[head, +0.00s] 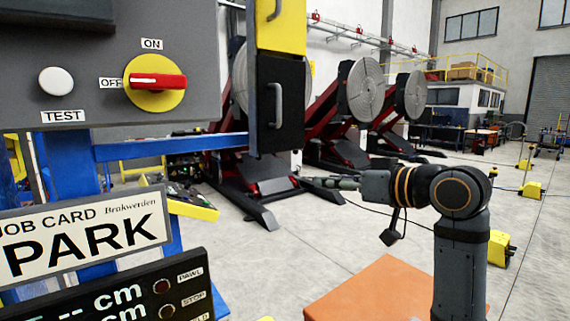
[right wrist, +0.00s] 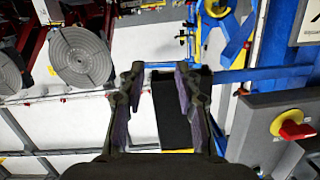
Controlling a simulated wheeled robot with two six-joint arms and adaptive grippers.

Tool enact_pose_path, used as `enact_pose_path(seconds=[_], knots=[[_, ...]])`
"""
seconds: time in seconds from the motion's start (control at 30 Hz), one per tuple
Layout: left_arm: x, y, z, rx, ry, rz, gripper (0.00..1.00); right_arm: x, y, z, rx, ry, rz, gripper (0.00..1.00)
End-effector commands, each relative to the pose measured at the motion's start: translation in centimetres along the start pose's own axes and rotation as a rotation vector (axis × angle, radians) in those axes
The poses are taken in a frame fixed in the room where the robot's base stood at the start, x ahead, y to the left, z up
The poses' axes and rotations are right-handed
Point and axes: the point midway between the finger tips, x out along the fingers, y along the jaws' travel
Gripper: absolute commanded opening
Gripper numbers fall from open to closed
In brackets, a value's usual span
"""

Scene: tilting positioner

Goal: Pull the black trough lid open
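The black trough lid (head: 280,105) is an upright black panel with a grey bar handle (head: 277,106), below a yellow panel in the head view. It looks closed, though its edges are hard to judge. My right gripper (head: 330,183) is below and to the right of the lid in the head view, apart from it. In the right wrist view, its two fingers (right wrist: 158,100) are spread and empty. The black lid (right wrist: 172,108) shows beyond them in the gap, partly covered by the right finger. My left gripper is not in view.
A yellow panel (head: 281,26) with its own handle sits above the lid. A grey switch box (head: 105,105) with a red knob is at the left, above a blue beam (head: 170,147) and a job card reading PARK (head: 85,235). An orange surface (head: 370,290) is at bottom centre.

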Motion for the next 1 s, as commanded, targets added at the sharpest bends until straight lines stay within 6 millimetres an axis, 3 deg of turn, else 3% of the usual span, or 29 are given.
enact_pose_path(seconds=[0.03,0.1,0.23,0.4,0.53,0.8,1.0], knots=[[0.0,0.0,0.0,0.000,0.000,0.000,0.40,-1.3,-1.7,-4.0,-0.038,0.054,-0.040,0.33],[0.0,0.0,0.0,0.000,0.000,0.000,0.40,-2.9,-3.8,-8.1,-0.079,0.108,-0.091,0.33],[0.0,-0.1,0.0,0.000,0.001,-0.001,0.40,-5.0,-6.3,-12.1,-0.125,0.162,-0.148,0.33],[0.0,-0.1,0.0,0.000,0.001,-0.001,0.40,-5.5,-7.0,-13.1,-0.136,0.174,-0.164,0.33],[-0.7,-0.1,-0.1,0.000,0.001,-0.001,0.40,-4.5,-7.3,-13.5,-0.134,0.174,-0.166,0.33],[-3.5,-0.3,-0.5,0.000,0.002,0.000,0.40,0.9,-8.3,-14.6,-0.131,0.173,-0.166,0.33],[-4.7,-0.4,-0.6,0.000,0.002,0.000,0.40,3.9,-8.7,-14.8,-0.133,0.174,-0.163,0.33]])
